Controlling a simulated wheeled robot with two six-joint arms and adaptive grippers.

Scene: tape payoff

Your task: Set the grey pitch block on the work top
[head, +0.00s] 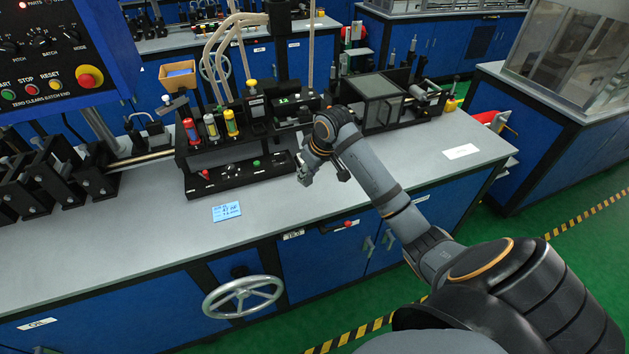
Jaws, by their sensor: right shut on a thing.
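My right gripper (304,174) is shut just above the work top (300,205), beside the right end of the black control panel. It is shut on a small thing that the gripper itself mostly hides. I take it for the grey pitch block, but its shape and whether it touches the work top cannot be made out. No other grey block stands out clearly on the bench. My left gripper is not in view.
A blue card (226,211) and a white card (460,151) lie on the work top. A glass-sided box (375,100) stands behind my arm. A handwheel (243,297) juts from the bench front. The front work top is mostly clear.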

